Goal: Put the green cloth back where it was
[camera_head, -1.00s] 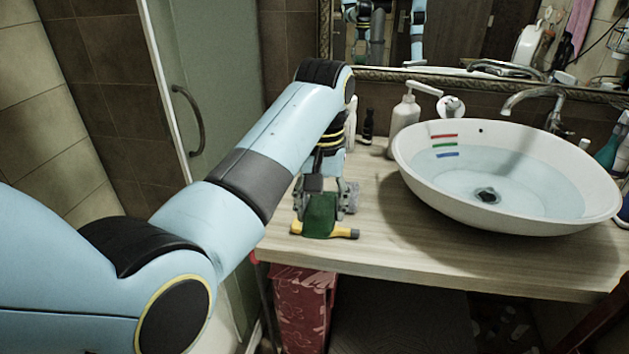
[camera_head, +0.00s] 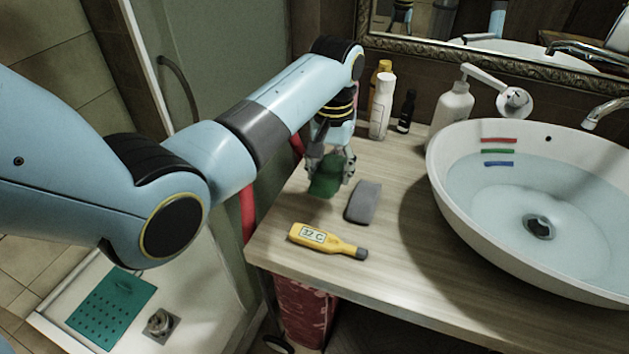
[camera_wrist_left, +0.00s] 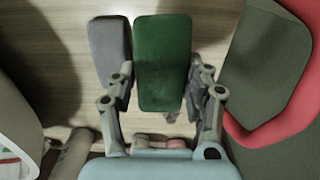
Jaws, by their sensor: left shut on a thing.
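The green cloth (camera_head: 325,187) is a folded rectangular pad at the left end of the wooden counter. My left gripper (camera_head: 331,170) points down and is shut on it. In the left wrist view the cloth (camera_wrist_left: 163,62) sits between the two fingers of my left gripper (camera_wrist_left: 162,95). I cannot tell whether the cloth touches the counter. A grey pad (camera_head: 363,202) lies right of the cloth in the head view; it also shows in the left wrist view (camera_wrist_left: 110,50). My right gripper is in no view.
A yellow thermometer (camera_head: 325,240) reading 32 C lies near the counter's (camera_head: 395,262) front edge. A white basin (camera_head: 437,200) with water stands right. A white bottle (camera_head: 381,107), a dark bottle (camera_head: 406,112) and a soap dispenser (camera_head: 453,110) stand at the back.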

